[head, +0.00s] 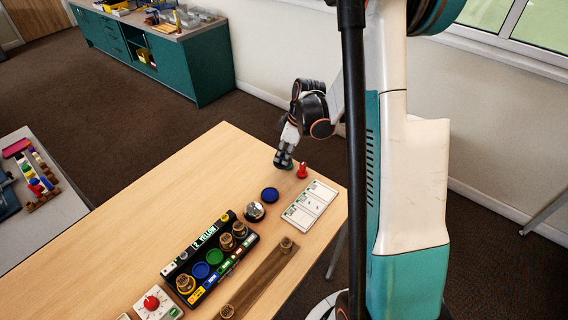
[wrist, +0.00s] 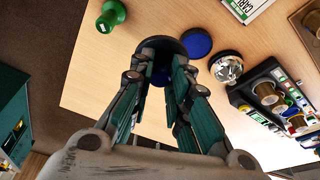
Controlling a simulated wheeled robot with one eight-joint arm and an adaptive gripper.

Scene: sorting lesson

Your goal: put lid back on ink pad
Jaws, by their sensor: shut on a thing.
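My gripper (head: 284,158) hangs above the far right part of the table. In the wrist view my gripper (wrist: 168,62) is shut on a dark round piece (wrist: 170,44) with a blue part between the fingers, apparently the lid. The fingers hide much of it. A flat round blue ink pad (head: 270,194) lies uncovered on the table, nearer than the gripper in the head view. In the wrist view the ink pad (wrist: 196,42) lies just right of the held piece, apart from it.
A silver bell (head: 255,211) stands close to the pad. A small upright piece (head: 302,171) looks red here; one in the wrist view (wrist: 112,15) looks green. A white card (head: 310,205) lies right of the pad. A black sorting tray (head: 210,262) and wooden strip (head: 258,280) are nearer.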

